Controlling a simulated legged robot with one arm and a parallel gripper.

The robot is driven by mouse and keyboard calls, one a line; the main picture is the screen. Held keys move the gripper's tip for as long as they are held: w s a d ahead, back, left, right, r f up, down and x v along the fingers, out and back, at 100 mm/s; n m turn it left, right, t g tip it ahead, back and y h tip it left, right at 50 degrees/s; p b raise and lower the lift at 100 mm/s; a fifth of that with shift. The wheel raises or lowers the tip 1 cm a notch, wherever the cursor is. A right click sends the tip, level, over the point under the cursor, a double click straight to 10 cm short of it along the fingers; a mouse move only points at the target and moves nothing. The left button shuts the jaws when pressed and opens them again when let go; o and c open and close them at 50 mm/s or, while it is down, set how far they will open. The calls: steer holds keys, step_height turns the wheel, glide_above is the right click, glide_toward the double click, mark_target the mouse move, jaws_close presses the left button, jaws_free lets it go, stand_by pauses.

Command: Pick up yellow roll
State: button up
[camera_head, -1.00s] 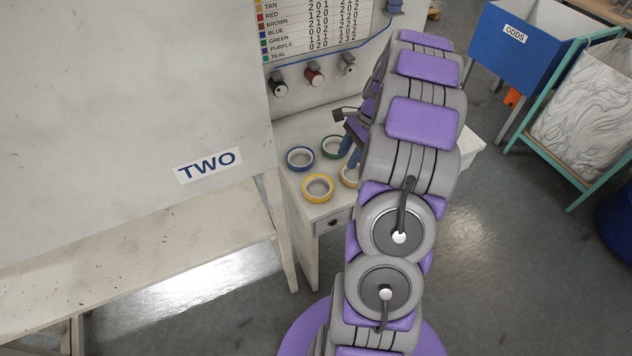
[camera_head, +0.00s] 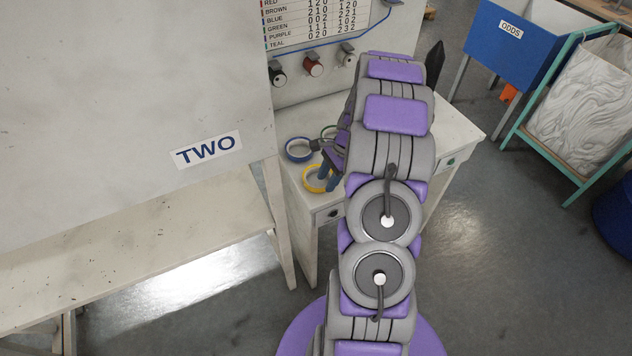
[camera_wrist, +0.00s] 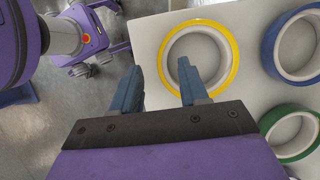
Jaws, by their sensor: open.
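The yellow roll (camera_wrist: 235,63) lies flat on the white table near its edge, with a pale inner core. In the head view the yellow roll (camera_head: 309,183) is partly hidden by my gripper. My gripper (camera_wrist: 158,72) is open and empty in the wrist view. Its right finger shows over the roll's open centre, and its left finger shows outside the roll, past the table edge. In the head view my gripper (camera_head: 326,183) is over the roll's right side. I cannot tell how far above the roll the fingertips are.
A blue roll (camera_wrist: 270,48) and a green roll (camera_wrist: 272,119) lie close by on the white table (camera_wrist: 164,19). A large board marked TWO (camera_head: 95,90) stands to the left. A blue ODDS bin (camera_head: 495,45) stands at the right.

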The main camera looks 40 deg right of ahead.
steer(key=x, duration=0.3)
steer(key=shift+d+b, duration=0.35)
steer(key=shift+d+f, duration=0.25)
steer(key=shift+d, duration=0.15)
steer(key=shift+a+r, duration=0.1)
steer(key=shift+a, duration=0.25)
steer(key=c, duration=0.4)
steer(key=shift+d, duration=0.15)
jaws_close()
